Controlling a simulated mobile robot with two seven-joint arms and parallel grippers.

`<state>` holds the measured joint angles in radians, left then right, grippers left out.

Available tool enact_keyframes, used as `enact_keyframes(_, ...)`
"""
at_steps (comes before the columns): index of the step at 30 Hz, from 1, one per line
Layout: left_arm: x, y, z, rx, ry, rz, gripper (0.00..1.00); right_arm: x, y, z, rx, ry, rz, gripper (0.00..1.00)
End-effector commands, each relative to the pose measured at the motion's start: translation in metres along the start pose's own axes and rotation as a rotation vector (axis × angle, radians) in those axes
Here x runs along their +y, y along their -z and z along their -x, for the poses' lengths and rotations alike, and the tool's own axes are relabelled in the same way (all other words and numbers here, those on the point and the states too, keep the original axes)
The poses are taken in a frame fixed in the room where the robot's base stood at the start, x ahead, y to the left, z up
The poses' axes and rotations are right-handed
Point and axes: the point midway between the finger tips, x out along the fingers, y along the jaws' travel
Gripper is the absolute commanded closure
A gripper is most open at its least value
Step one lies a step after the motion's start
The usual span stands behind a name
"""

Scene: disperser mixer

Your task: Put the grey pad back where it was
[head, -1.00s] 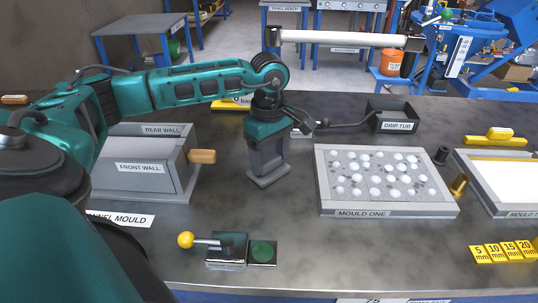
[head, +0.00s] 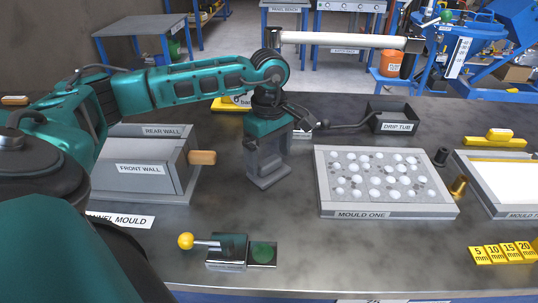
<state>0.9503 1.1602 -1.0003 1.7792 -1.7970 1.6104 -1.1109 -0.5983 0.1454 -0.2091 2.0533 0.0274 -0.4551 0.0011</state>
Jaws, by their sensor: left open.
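A grey piece with an upright body and a flat foot (head: 268,179), which looks like the grey pad, stands on the dark bench top, left of the mould marked MOULD ONE. My left gripper (head: 267,155) points down right over it, with its jaws open around or just above its upper part. The gripper hides part of the piece, and I cannot tell whether they touch. My right gripper is not in view.
Mould one (head: 388,212) holds white balls. The drip tub (head: 393,126) is behind it. The panel mould's walls (head: 145,178) stand left. A yellow-knobbed lever block (head: 227,252) and yellow mm gauges (head: 502,252) lie near the front. Bench between is clear.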

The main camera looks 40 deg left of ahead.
Motion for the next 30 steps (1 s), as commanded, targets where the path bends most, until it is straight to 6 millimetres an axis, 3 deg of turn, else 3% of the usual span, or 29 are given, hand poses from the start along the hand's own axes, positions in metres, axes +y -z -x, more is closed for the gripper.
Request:
enact_keyframes(9, 0.001, 0.0, 0.07, 0.0, -0.005, 0.0, 0.08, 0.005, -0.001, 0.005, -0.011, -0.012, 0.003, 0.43)
enact_keyframes(15, 0.001, 0.0, 0.101, 0.0, -0.002, 0.0, 0.08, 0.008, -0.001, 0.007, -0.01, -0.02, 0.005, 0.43)
enact_keyframes(20, 0.0, 0.0, 0.112, 0.0, -0.001, 0.0, 0.08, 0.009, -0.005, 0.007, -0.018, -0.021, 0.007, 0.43)
enact_keyframes(30, 0.0, 0.0, 0.112, 0.0, 0.0, 0.0, 0.08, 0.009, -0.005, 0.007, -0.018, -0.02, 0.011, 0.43)
